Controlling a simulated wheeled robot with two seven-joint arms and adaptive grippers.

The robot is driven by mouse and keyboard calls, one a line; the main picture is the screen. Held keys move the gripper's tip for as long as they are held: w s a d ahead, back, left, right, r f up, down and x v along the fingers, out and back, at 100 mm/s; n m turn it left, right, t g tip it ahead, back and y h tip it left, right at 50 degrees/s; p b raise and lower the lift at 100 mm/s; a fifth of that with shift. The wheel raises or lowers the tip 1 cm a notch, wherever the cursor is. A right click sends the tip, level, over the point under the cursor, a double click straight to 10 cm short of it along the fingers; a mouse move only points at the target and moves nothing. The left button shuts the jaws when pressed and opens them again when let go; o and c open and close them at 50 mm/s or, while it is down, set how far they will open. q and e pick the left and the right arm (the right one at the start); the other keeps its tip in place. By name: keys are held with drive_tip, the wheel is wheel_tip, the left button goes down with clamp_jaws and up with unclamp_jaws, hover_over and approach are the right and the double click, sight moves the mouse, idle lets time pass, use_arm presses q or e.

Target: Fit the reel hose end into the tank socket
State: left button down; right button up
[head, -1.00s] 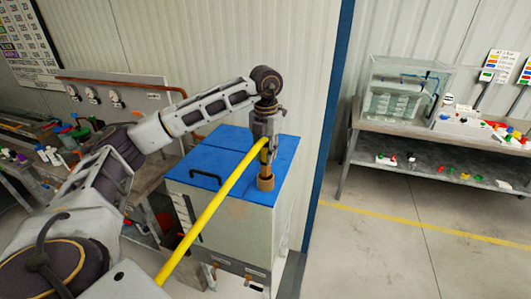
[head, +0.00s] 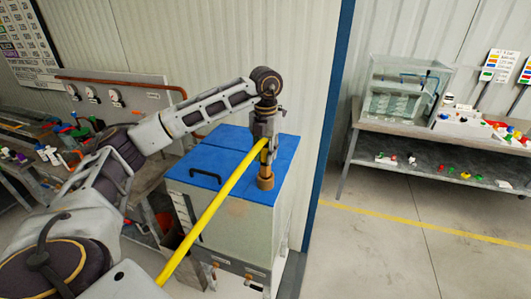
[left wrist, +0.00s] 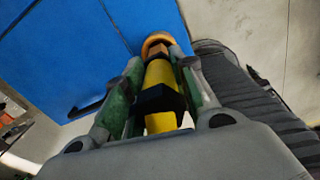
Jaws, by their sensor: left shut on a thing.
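The yellow reel hose (head: 213,210) runs up from the bottom of the head view to my left gripper (head: 265,155). My left gripper is shut on the hose end, which points down. In the left wrist view the yellow hose end (left wrist: 160,85) with a black band sits between the fingers (left wrist: 158,95). The tank (head: 240,225) is a pale box with a blue lid. The brass-coloured tank socket (head: 266,183) stands on the lid, right below the hose end; it also shows in the left wrist view (left wrist: 156,39). The hose tip appears at the socket's mouth; how deep it sits, I cannot tell. My right gripper is not in view.
A black handle (head: 205,176) is on the lid, left of the socket. A cluttered workbench (head: 60,165) stands at the left. A table with a clear glass tank (head: 405,90) stands at the right. The floor between is free.

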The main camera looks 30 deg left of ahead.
sight(265, 141)
use_arm(q)
drive_tip(key=shift+f+b, duration=0.3)
drive_tip(key=shift+f, duration=0.1)
drive_tip(key=shift+f, duration=0.4)
drive_tip(key=shift+f+b, duration=0.7)
drive_tip(key=shift+f, duration=0.05)
idle(0.5)
drive_tip(key=shift+f+b, duration=0.5)
drive_tip(key=shift+f, duration=0.2)
idle(0.3)
drive_tip(key=c, duration=1.1)
unclamp_jaws()
drive_tip(key=shift+r, duration=5.9)
